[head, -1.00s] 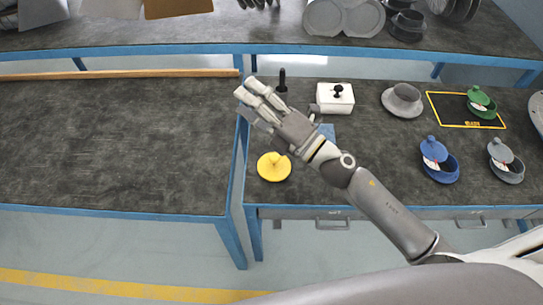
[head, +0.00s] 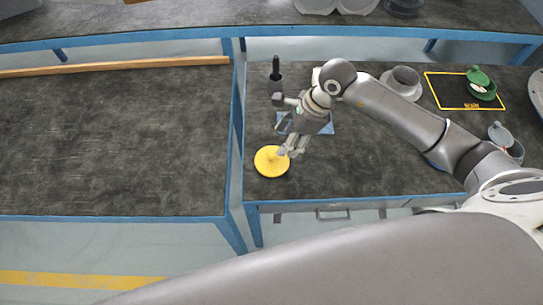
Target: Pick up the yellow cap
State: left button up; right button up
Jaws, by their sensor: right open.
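The yellow cap (head: 268,164) is a round disc with a raised knob, lying at the left front of the right bench (head: 375,172). My right gripper (head: 288,153) points down toward the front, with its fingertips at the right part of the cap, and partly covers it. The gripper is open. I cannot tell whether the fingers touch the cap. My left gripper is not in view.
A blue mat (head: 320,124) lies behind my right gripper, beside a dark upright tool (head: 276,72). A grey flanged part (head: 402,80), a green lidded pot (head: 480,85) and a grey lidded pot (head: 505,140) stand to the right. The left bench (head: 110,145) is mostly bare.

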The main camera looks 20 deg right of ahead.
aim_at(273, 152)
jog(key=x, duration=0.3)
jog(key=shift+a+f, duration=0.15)
jog(key=shift+a, duration=0.05)
jog(key=shift+a+f+p, duration=0.3)
jog(key=shift+f+p, duration=0.15)
jog(key=shift+p, duration=0.15)
jog(key=p+x, duration=0.1)
jog(key=x, duration=0.2)
jog(key=shift+w+a, duration=0.15)
jog(key=shift+a, duration=0.15)
jog(key=shift+a+f, duration=0.15)
jog(key=shift+f, duration=0.4)
jog(key=shift+w, duration=0.1)
jog(key=c, duration=1.2)
jog(key=shift+c, duration=0.2)
jog(key=shift+r, duration=0.2)
